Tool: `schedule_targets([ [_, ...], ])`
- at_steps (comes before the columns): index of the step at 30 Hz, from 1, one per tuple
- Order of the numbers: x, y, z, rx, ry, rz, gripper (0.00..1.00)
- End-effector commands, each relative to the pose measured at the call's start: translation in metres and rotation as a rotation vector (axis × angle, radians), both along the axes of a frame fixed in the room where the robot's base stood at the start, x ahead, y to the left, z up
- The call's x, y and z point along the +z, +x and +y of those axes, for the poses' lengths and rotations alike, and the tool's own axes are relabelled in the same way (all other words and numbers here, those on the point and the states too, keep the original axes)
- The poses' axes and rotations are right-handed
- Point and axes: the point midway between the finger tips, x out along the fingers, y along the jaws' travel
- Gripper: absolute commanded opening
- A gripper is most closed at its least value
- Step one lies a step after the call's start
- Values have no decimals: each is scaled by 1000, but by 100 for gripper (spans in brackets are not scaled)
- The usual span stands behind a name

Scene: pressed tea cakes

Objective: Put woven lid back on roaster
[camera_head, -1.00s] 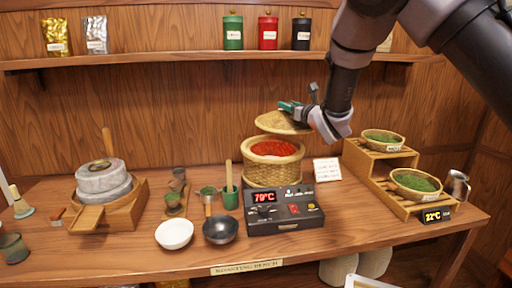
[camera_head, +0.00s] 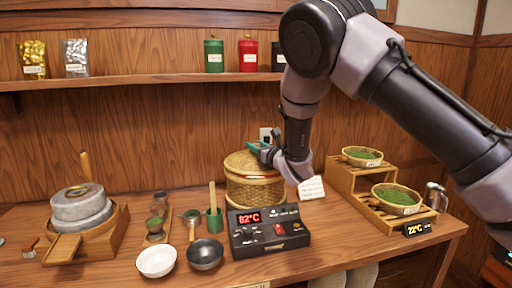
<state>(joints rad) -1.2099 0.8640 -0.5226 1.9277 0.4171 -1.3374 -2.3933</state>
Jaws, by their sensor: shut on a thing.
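The roaster is a round woven basket (camera_head: 254,193) standing behind a black control box (camera_head: 268,231) whose red display reads 82°C. The round woven lid (camera_head: 240,160) lies over the basket's top, and the red inside is hidden. Whether the lid is fully seated around the rim cannot be told. My gripper (camera_head: 268,153), with green-tipped fingers, is shut on the lid at its upper right side. My wrist and arm hide the lid's right part and handle.
A sign card (camera_head: 311,188) stands just right of the basket. A wooden stand (camera_head: 352,185) with bowls of green leaf is further right. A shelf (camera_head: 150,82) runs above.

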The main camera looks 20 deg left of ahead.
Motion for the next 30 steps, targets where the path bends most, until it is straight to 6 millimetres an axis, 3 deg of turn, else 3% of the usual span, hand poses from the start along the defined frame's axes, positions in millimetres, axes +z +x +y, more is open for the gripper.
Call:
schedule_targets([
  [22, -12, 0, 0, 1, 2, -1, 0],
  [23, -13, 0, 0, 1, 2, -1, 48],
  [24, -13, 0, 0, 1, 2, -1, 63],
  [25, -13, 0, 0, 0, 2, -1, 70],
  [30, -13, 0, 0, 0, 1, 0, 70],
])
